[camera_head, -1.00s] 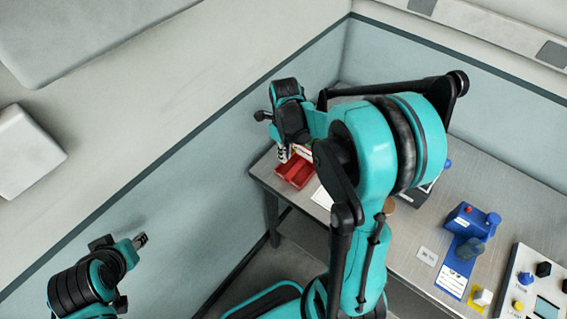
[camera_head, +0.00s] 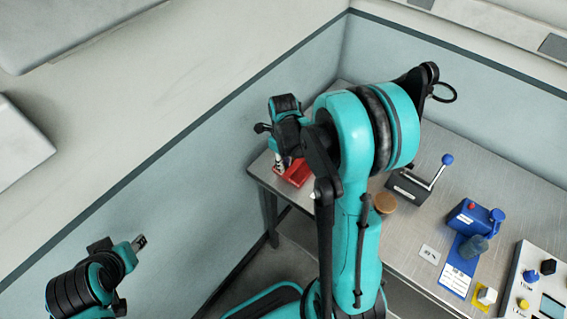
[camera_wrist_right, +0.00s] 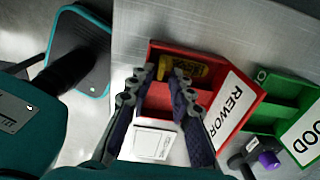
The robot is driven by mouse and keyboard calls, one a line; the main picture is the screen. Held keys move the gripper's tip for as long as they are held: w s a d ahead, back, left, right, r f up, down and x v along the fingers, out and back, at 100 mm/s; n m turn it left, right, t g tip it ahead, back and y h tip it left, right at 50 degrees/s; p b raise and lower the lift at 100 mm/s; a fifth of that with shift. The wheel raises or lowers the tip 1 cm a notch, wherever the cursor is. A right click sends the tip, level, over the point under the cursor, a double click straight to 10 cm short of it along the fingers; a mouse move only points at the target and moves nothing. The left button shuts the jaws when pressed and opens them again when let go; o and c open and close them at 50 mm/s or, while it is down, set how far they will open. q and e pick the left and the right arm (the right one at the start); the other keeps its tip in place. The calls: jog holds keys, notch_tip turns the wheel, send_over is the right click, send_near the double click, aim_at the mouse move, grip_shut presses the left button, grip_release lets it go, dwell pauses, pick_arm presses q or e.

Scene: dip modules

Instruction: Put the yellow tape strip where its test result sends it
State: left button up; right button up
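The yellow tape strip (camera_wrist_right: 192,69) lies in the upper part of a red bin labelled "REWOR…" (camera_wrist_right: 226,110) in the right wrist view, with part of it behind one fingertip. My right gripper (camera_wrist_right: 164,78) is over this bin, its fingers apart with a gap between the tips; it does not look clamped on the strip. In the head view the red bin (camera_head: 297,175) is at the table's left end, under my right gripper (camera_head: 283,163). My left gripper (camera_head: 139,243) is at lower left, away from the table; its opening is unclear.
A green bin (camera_wrist_right: 285,117) stands beside the red one. A white card (camera_wrist_right: 152,144) lies near the red bin. A lever device (camera_head: 408,187), a brown round piece (camera_head: 385,203), a blue device (camera_head: 470,219) and a control panel (camera_head: 540,285) are farther right on the table (camera_head: 405,240).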

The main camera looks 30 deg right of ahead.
jog(key=shift+r, duration=0.15)
jog(key=shift+r+p, duration=0.3)
notch_tip(320, 180, up, 11)
jog(key=p, duration=0.3)
jog(key=s+a+r+n+t, duration=0.3)
jog(key=s+a+n, duration=0.2)
jog(key=n, duration=1)
jog(key=s+a+r+n+t, duration=0.3)
jog(key=s+a+n+t, duration=0.1)
jog(key=n, duration=1.2)
jog(key=shift+s+a+r+n, duration=0.15)
jog(key=shift+s+a+n, duration=0.15)
jog(key=shift+s+a, duration=0.65)
jog(key=shift+d, duration=0.1)
notch_tip(320, 180, down, 8)
jog(key=b, duration=0.7)
jog(key=shift+r, duration=0.25)
